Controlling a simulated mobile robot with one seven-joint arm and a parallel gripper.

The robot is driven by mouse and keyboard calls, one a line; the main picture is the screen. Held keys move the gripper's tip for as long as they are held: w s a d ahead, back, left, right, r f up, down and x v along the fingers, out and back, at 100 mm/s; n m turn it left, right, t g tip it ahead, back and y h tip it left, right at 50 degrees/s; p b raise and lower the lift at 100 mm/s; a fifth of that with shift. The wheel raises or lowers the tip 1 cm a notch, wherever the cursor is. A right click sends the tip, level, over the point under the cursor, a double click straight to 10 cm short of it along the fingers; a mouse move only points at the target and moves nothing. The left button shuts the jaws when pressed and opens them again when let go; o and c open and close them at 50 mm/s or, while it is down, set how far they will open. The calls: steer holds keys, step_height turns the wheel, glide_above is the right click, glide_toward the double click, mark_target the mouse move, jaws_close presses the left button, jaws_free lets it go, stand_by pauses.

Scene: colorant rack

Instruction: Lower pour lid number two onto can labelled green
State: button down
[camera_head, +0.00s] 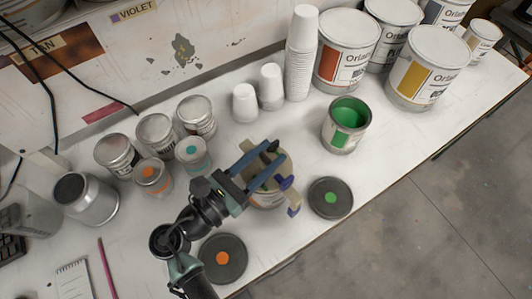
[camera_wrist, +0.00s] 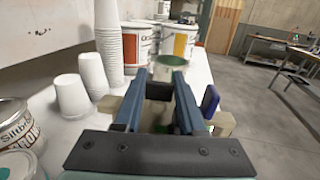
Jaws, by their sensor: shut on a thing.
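My gripper (camera_head: 274,164) is shut on a beige pour lid (camera_head: 289,197) with a dark blue lever, in front of the small cups. In the wrist view the lid's beige ends (camera_wrist: 222,124) stick out on both sides of my fingers (camera_wrist: 164,88), with the blue lever (camera_wrist: 210,100) at right. The green can (camera_head: 339,138) stands open with green paint inside, apart from the lid, up and right of my gripper. Its rim shows beyond my fingertips in the wrist view (camera_wrist: 172,60). The lid's number is not readable, and my fingers hide much of it.
A dark disc with a green dot (camera_head: 330,198) lies near the bench edge, another with an orange dot (camera_head: 222,258) near my arm. White cups (camera_head: 301,55) and large paint cans (camera_head: 346,48) stand behind. Several small tins (camera_head: 155,133) stand at left.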

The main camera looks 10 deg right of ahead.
step_height(320, 180, up, 6)
steer(key=p, duration=0.6)
steer(key=shift+f, duration=0.25)
steer(key=shift+r+p, duration=1.7)
steer(key=shift+r, duration=1.3)
